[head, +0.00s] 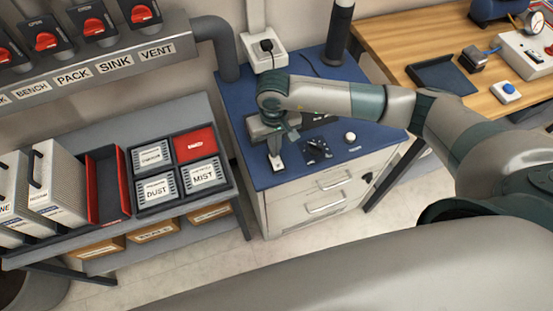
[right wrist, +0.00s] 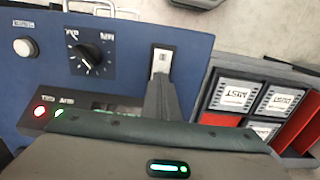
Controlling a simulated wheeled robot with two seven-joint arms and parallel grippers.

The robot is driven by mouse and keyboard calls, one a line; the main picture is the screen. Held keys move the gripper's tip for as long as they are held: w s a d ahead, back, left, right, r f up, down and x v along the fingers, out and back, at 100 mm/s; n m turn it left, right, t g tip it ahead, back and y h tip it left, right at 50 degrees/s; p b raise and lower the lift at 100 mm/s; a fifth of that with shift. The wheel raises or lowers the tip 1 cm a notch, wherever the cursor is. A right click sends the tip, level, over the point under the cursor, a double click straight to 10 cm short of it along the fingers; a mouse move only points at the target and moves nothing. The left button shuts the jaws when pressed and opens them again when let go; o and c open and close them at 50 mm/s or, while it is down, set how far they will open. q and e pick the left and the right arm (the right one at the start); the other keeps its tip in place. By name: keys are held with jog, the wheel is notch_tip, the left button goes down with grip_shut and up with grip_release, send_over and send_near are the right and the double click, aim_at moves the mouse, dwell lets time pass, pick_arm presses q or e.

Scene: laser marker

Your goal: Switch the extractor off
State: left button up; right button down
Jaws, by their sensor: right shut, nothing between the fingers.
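The extractor is a cabinet with a blue top (head: 232,95) and light drawers. A small switch with a white face (head: 278,163) sits on its top near the left front; it also shows in the right wrist view (right wrist: 161,62). My right gripper (head: 273,147) is shut and empty, pointing down right at this switch. Its fingertips (right wrist: 162,82) cover the switch's near end in the right wrist view, and I cannot tell if they touch it. A black dial (right wrist: 88,56) and a white button (right wrist: 23,47) are beside it. My left gripper is not in view.
A red lamp (right wrist: 39,111) glows on the panel; a green one (right wrist: 59,114) is partly hidden. A grey shelf (head: 75,110) with filter bins stands left. Red rotary switches (head: 93,26) are on the wall. A wooden workbench (head: 395,30) is right.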

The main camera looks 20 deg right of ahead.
jog(key=shift+f+b, duration=0.75)
jog(key=shift+b, duration=0.1)
dwell(0.7)
jog(key=shift+r, duration=0.1)
notch_tip(320, 180, up, 7)
jog(key=p, duration=0.1)
jog(key=shift+p, duration=0.35)
dwell(0.6)
dwell(0.5)
